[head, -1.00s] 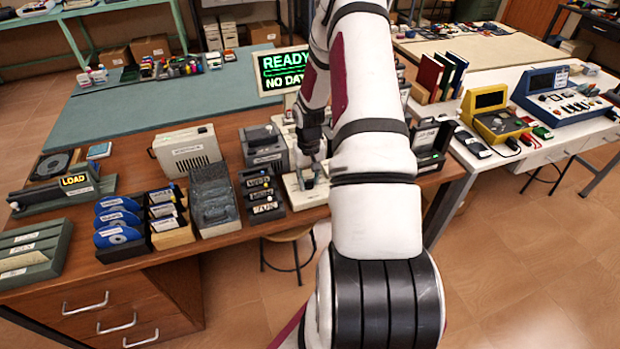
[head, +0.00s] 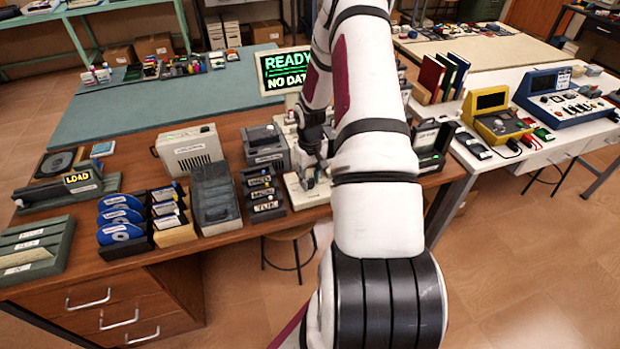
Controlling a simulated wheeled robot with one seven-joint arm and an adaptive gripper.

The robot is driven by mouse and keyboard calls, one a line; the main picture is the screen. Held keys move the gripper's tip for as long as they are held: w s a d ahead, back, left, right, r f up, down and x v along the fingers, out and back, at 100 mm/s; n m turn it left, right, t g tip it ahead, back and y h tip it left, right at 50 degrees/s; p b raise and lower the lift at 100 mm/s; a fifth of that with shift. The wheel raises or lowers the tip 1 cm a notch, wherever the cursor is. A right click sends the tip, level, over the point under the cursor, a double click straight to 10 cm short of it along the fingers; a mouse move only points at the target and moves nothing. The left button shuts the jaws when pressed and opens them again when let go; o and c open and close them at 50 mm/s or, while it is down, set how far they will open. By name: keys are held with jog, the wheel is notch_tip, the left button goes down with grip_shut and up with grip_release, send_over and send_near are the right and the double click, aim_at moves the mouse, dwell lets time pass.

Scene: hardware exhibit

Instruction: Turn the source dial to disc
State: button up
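A cream control unit (head: 297,194) stands at the front edge of the brown desk, below the screen. Small grey parts stand up from it, but they are too small and too covered for me to tell the source dial or its setting. My gripper (head: 317,163) points down at this unit, close above or touching it; I cannot tell which. Its fingers are small and dark here, and my arm hides the unit's right side. I cannot tell whether the fingers are open or shut. The screen (head: 284,70) reads "READY" and "NO DA…", the rest hidden by my arm.
Blue discs in a rack (head: 121,218), a grey bin (head: 213,196) and a stack of dark labelled drawers (head: 262,193) stand left of the unit. A lever marked LOAD (head: 62,188) lies at far left. A black holder (head: 432,142) stands right of my arm.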

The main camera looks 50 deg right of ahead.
aim_at(310, 181)
jog(key=o, duration=0.4)
jog(key=shift+o, duration=0.2)
jog(key=shift+r, duration=0.1)
notch_tip(310, 181, up, 12)
dwell(0.6)
